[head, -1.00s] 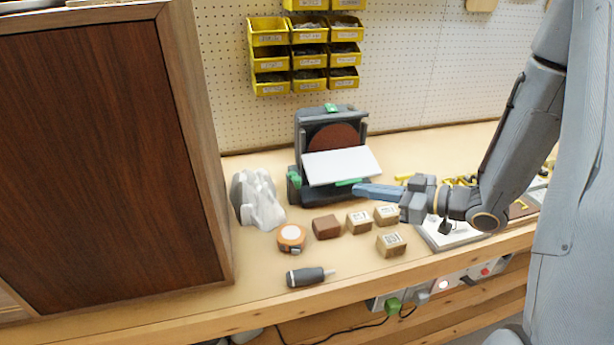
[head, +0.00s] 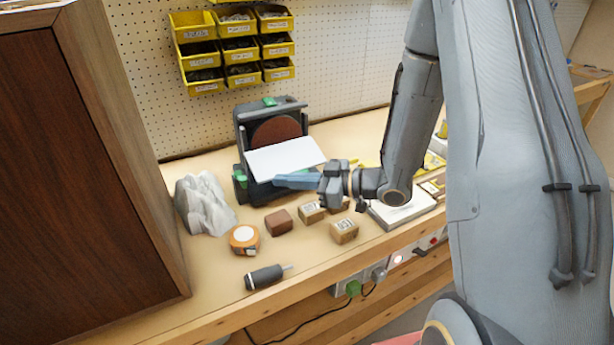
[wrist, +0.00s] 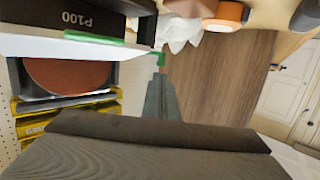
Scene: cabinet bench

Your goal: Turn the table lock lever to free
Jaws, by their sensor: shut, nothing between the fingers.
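The disc sander (head: 243,128) stands on the bench with a tilted white table (head: 284,158) in front of its brown disc. Green parts show on its top (head: 269,101) and left side (head: 240,172). In the wrist view, a green strip (wrist: 93,38) lies along the table edge and a small green piece (wrist: 158,58) shows just beyond my fingertips. I cannot tell for sure which green part is the lock lever. My gripper (head: 277,181) is shut and empty, its blue-grey fingers pointing left along the table's front edge. I cannot tell whether they touch it.
A tall wooden cabinet (head: 85,170) bounds the left. Yellow bins (head: 232,50) hang behind.

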